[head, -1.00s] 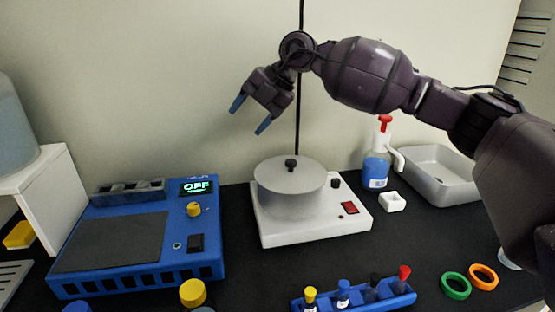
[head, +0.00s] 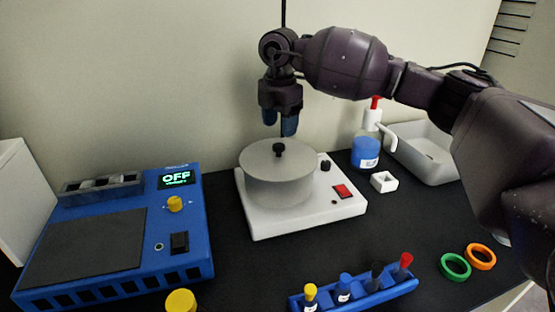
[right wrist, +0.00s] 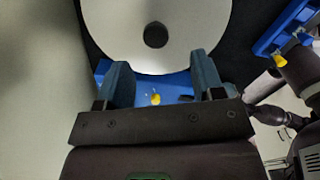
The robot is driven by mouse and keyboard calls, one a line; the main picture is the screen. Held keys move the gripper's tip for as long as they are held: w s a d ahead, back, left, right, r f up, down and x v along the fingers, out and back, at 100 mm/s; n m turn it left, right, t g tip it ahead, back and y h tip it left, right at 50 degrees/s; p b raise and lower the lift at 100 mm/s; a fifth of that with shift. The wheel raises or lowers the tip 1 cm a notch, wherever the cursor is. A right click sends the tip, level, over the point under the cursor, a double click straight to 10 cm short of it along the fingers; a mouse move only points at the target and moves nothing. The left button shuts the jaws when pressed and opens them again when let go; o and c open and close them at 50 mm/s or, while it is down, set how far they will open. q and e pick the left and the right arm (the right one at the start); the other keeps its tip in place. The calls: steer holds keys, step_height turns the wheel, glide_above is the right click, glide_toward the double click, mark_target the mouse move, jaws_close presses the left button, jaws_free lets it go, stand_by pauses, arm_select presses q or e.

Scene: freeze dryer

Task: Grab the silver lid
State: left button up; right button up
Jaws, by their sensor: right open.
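The silver lid (head: 262,160) sits flat on top of the round silver pot (head: 279,187), with a small black knob (head: 279,149) at its centre. My right gripper (head: 280,128) is open and empty, pointing down just above and behind the knob. In the right wrist view the lid (right wrist: 190,22) and its black knob (right wrist: 156,35) lie ahead of the two blue fingertips (right wrist: 160,72), with the knob between their lines. The fingers do not touch the knob. My left gripper is not in view.
The pot stands on a white base (head: 325,207) with a red switch. A blue device (head: 195,240) reading OFF is at left. A blue vial rack (head: 375,298) is in front.

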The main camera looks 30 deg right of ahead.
mark_target(279, 145)
step_height(279, 145, down, 2)
steer(key=shift+w+f, duration=0.1)
steer(key=shift+f, duration=0.05)
steer(key=f+b, duration=0.1)
steer(key=f, duration=0.3)
steer(key=shift+w+f+b, duration=0.2)
steer(key=shift+b, duration=0.15)
steer(key=shift+f, duration=0.1)
steer(key=shift+s, duration=0.1)
steer(key=shift+c, duration=0.6)
steer(key=c, duration=0.9)
steer(key=shift+c, duration=0.2)
steer(key=shift+r, duration=0.2)
